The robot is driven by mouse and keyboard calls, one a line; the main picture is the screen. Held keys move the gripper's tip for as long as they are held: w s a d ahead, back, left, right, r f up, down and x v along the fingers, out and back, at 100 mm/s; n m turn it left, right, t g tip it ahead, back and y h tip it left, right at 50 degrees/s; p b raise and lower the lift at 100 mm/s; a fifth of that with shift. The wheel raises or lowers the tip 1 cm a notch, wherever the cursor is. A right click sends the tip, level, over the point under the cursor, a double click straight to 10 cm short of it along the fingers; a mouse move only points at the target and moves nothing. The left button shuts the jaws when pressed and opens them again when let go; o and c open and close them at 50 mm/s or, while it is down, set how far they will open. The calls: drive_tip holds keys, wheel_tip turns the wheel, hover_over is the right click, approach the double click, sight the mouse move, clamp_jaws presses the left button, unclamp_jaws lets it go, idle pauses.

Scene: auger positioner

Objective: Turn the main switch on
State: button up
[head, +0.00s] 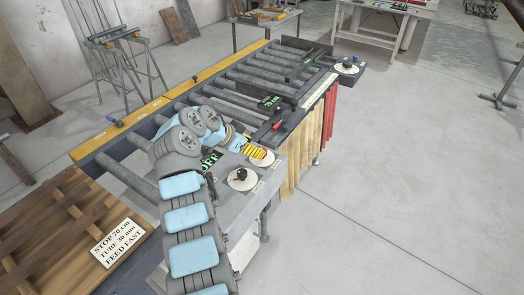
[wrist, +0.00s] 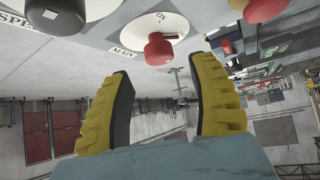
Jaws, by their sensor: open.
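The main switch is a red knob (wrist: 158,48) on a white round plate (wrist: 180,25) marked ON, beside a MAIN label (wrist: 123,54). In the wrist view the knob is above the gap between my fingertips, apart from both. My gripper (wrist: 165,75) has yellow ridged fingers spread wide, with nothing between them. In the head view my gripper (head: 256,152) is over the panel's white plate (head: 264,161) and hides the knob. A dark display (head: 209,160) with green letters reads OFF, partly covered by my arm.
Beside the main switch is a black knob on a white dial (head: 242,180); a SPEED-like label (wrist: 15,18) is cut off in the wrist view. A roller conveyor (head: 240,82) with a red-handled part (head: 279,125) runs behind. Open floor (head: 410,180) lies to the right.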

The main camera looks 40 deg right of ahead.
drive_tip(key=shift+x, duration=2.5)
clamp_jaws()
